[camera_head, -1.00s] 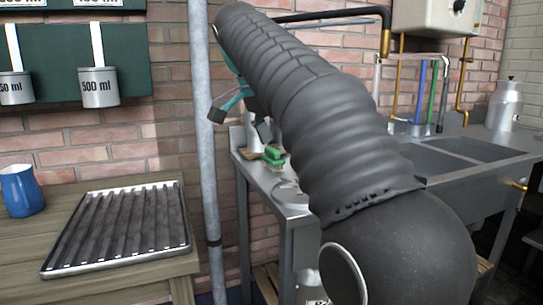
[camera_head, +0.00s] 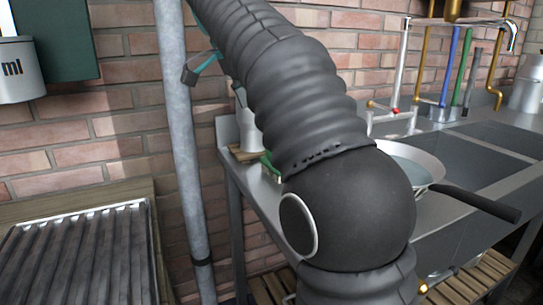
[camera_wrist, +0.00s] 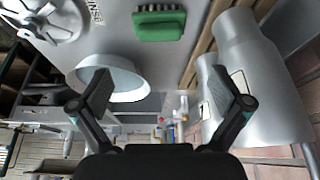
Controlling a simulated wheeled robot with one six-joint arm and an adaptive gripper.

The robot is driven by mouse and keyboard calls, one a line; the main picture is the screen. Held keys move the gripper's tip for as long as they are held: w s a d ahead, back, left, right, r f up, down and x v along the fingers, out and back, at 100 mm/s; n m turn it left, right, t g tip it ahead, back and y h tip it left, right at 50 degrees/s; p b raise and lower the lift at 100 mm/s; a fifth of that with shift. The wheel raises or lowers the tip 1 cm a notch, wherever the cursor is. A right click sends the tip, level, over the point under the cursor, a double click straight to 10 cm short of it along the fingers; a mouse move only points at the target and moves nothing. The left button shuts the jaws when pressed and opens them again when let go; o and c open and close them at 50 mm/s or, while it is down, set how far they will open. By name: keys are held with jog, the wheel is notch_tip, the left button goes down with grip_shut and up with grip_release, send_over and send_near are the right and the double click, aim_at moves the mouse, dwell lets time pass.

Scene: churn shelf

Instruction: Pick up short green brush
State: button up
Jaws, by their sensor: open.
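A short green brush (camera_wrist: 158,25) with dark bristles lies on the grey metal counter, at the top middle of the wrist view. In the head view only a sliver of green (camera_head: 268,166) shows beside my arm; the rest is hidden. My gripper (camera_wrist: 165,92) is open and empty, its two fingers spread wide. The brush appears beyond the fingertips, roughly centred between them and apart from them. In the head view one finger (camera_head: 200,70) shows near the grey post.
In the wrist view a pale bowl (camera_wrist: 125,82) is near the left finger and metal vessels (camera_wrist: 258,85) are near the right. The head view shows a pan (camera_head: 425,170) by the sinks, a grey post (camera_head: 178,130) and a ridged tray (camera_head: 80,255) at left.

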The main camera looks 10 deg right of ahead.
jog(key=x, duration=1.3)
jog(key=shift+d+f, duration=0.15)
jog(key=shift+f, duration=0.2)
jog(key=c, duration=0.9)
